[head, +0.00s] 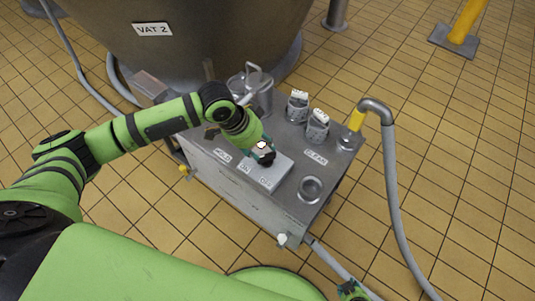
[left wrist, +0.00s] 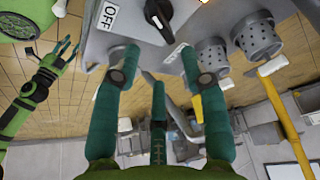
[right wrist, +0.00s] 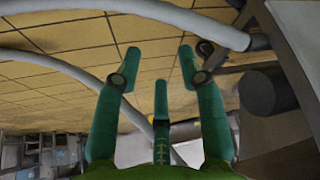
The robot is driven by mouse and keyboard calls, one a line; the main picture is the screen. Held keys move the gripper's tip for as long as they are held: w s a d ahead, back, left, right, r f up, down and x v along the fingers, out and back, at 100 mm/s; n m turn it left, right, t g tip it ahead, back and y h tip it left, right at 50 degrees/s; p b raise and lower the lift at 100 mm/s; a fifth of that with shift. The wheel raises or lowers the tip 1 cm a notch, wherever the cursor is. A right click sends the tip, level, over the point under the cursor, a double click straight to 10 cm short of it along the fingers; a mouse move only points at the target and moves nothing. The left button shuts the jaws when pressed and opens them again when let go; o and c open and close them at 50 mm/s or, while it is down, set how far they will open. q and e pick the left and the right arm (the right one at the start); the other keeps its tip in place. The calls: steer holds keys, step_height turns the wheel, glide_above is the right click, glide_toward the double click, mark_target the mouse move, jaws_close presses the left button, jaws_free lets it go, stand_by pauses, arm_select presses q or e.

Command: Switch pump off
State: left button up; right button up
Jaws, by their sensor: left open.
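The grey switch box (head: 272,173) stands on the metal cart top, with ON and OFF labels on its face. My left gripper (head: 263,155) is over the box and covers the switch in the head view. In the left wrist view the black switch knob (left wrist: 158,18) shows beside the OFF label (left wrist: 109,16), beyond the spread fingertips of my left gripper (left wrist: 152,62). The gripper is open and empty; whether a finger touches the knob I cannot tell. My right gripper (right wrist: 160,65) is open and empty near a grey hose; only a bit shows in the head view (head: 353,290).
The cart (head: 235,190) also bears two perforated metal cups (head: 317,130), a lidded can (head: 262,95) and an empty round cup (head: 311,188). A grey hose (head: 392,190) runs from its right corner.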

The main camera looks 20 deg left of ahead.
mark_target(269, 155)
arm_select(q)
steer(key=shift+w+a, duration=0.1)
steer(key=shift+a, duration=0.15)
steer(key=b+x, duration=0.1)
steer(key=x, duration=0.5)
steer(key=shift+w+d+f, duration=0.1)
steer(key=shift+d+f, duration=0.05)
steer(key=shift+f, duration=0.2)
jaws_close()
